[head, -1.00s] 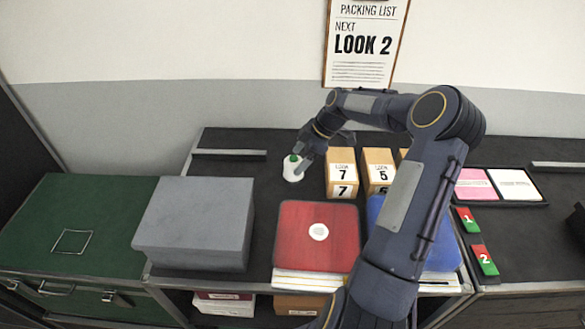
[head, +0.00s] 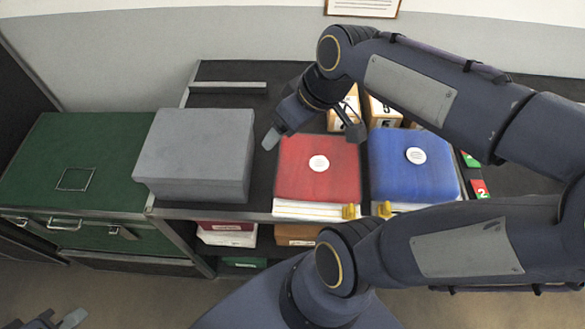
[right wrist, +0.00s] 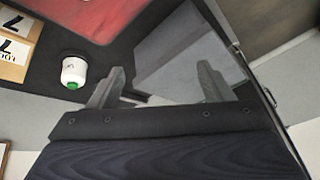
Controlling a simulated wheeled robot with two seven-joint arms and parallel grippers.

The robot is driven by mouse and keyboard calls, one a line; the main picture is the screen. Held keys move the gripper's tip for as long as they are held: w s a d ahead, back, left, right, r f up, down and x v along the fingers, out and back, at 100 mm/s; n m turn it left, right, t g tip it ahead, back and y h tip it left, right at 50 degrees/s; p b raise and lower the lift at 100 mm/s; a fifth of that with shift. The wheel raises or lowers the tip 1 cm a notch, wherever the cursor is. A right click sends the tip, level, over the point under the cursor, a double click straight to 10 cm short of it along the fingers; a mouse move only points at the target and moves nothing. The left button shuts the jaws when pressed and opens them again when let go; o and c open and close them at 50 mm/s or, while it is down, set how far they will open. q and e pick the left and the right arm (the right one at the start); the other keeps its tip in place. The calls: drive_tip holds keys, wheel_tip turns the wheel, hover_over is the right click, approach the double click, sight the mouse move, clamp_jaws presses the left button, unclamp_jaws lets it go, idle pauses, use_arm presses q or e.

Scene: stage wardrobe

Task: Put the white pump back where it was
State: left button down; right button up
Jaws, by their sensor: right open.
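No white shoe shows in either view. A white bottle with a green top (right wrist: 73,72) stands on the dark counter in the right wrist view; I cannot tell whether it is the white pump. In the head view my right arm hides it. My right gripper (head: 314,136) is open and empty, above the counter by the grey box (head: 195,160) and the red box (head: 318,180). The bottle stands outside its fingers, apart from them. My left gripper (head: 60,317) is at the bottom left corner, partly cut off; its fingertips look apart with nothing visible between them.
A blue box (head: 410,175) lies right of the red one, with small yellow tabs (head: 349,211) at their front edges. Numbered cartons (head: 384,110) stand behind, partly hidden. A green case (head: 85,150) is at the left. Shelves below hold more boxes.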

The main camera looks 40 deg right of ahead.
drive_tip(key=s+a+f+m+t+y, duration=0.1)
drive_tip(key=s+a+f+m, duration=0.2)
drive_tip(key=s, duration=0.4)
drive_tip(key=shift+a+f+m, duration=0.15)
drive_tip(key=shift+a+m, duration=0.25)
drive_tip(key=shift+a, duration=0.45)
